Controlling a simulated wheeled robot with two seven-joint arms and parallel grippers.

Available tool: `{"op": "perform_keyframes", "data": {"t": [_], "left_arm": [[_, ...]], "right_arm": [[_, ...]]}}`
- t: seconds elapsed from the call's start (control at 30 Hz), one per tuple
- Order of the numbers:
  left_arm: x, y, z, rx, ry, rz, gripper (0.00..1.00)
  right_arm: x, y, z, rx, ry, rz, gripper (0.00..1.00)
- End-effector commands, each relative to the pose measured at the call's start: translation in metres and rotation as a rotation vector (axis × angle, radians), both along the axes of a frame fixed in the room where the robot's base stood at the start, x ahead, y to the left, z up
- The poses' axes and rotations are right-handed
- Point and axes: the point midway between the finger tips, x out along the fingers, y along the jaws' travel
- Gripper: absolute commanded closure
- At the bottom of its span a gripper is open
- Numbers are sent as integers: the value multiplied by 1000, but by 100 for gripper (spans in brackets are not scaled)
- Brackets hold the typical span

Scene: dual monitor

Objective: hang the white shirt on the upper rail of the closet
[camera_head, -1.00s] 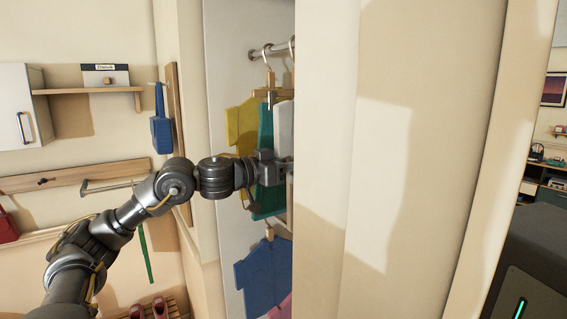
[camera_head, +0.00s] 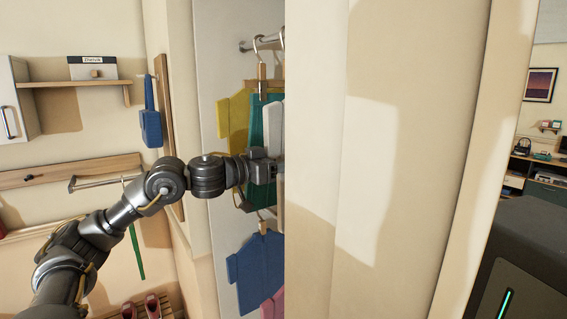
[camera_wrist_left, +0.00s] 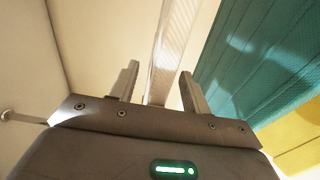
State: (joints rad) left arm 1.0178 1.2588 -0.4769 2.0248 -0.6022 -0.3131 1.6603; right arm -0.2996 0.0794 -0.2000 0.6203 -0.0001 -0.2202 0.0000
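In the head view, a sliver of the white shirt (camera_head: 275,128) shows beside the teal shirt, cut off by the cream panel. The upper rail (camera_head: 258,45) of the closet runs behind that panel, with hanger hooks on it. My left arm reaches into the closet in front of the hanging shirts; its fingertips are hidden there by the panel. In the left wrist view, my left gripper (camera_wrist_left: 159,70) has its two fingers apart. A pale ribbed strip, which looks like the white shirt edge-on, shows between them; I see no finger closed on it. My right gripper is out of view.
The yellow shirt (camera_head: 233,120) and teal shirt (camera_head: 258,125) hang in the upper closet. A blue shirt (camera_head: 257,268) and a pink one (camera_head: 273,304) hang below. The cream panel (camera_head: 390,160) blocks the closet's right side. A wall shelf (camera_head: 75,86) is at left.

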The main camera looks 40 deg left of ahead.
Motion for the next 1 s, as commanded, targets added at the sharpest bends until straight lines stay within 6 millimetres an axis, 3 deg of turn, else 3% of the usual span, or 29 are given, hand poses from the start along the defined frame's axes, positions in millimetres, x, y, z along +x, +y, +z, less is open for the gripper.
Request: {"op": "perform_keyframes", "data": {"t": [0.33,0.7,1.0], "left_arm": [[-8,3,-4,2,3,0,53],[-73,27,-8,6,1,4,53],[-101,35,-3,1,0,1,53]], "right_arm": [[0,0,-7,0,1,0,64],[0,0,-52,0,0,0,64],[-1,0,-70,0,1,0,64]]}}
